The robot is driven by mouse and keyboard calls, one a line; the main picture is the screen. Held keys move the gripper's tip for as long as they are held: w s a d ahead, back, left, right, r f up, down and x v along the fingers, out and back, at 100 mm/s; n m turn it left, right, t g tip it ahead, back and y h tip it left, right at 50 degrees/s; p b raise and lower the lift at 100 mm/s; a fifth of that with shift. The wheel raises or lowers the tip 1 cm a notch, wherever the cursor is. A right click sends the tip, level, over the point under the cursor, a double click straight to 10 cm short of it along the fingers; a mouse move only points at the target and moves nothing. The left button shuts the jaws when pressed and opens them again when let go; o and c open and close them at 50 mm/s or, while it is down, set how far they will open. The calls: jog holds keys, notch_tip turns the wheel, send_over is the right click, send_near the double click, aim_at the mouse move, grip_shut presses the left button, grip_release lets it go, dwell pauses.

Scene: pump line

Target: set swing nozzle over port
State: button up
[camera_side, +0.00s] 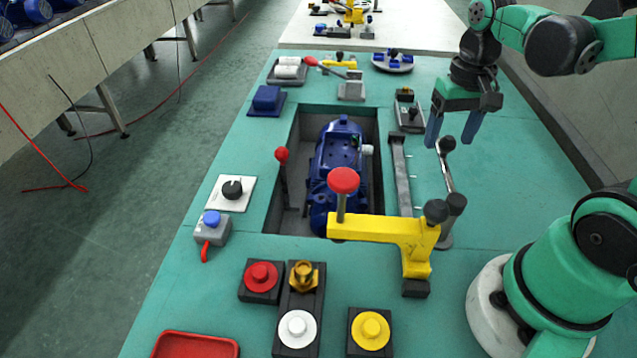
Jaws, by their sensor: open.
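A slim chrome arm (447,172) with a dark ball at its far end and a dark post at its near end stands right of the sunken bay; it looks like the swing nozzle. My gripper (453,132) is open, blue fingers pointing down, with the ball (447,144) showing between and just below the fingertips. I cannot tell whether they touch. The blue pump (338,165) lies in the bay to the left. A white fitting (367,150) on its right side may be the port; I cannot tell for certain. The chrome arm does not reach over the pump.
A yellow bracket (385,230) with a red-topped rod (343,182) crosses the bay's near end. A red-knobbed lever (282,155) stands at the bay's left. Button blocks and a brass fitting (304,275) are in front. The green bench is clear right of the chrome arm.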

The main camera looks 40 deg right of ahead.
jog(key=shift+f, duration=0.85)
grip_shut()
dwell(0.9)
